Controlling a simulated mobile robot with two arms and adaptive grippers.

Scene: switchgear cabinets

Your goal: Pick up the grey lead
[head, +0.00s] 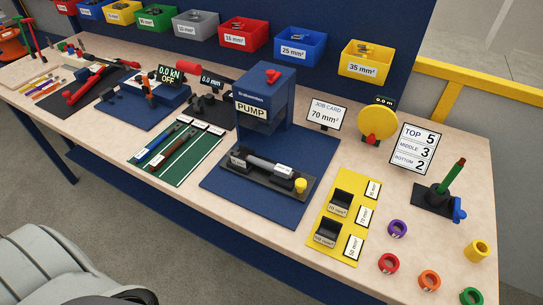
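A grey rod-like piece (268,166) with dark ends lies in a black cradle (241,181) in front of the blue pump unit (264,82). I cannot tell for sure that it is the grey lead. On the green mat (196,160) to its left lie a blue lead (160,142) and a brown lead (172,150). The mat's right-hand strip looks bare. Neither gripper shows in the head view.
A yellow plate (341,216) with black holders lies right of the pump. Several coloured rings, such as the purple ring (397,228), lie at the right. A post (449,177) stands nearby. Labelled bins, such as the red bin (243,34), line the back.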

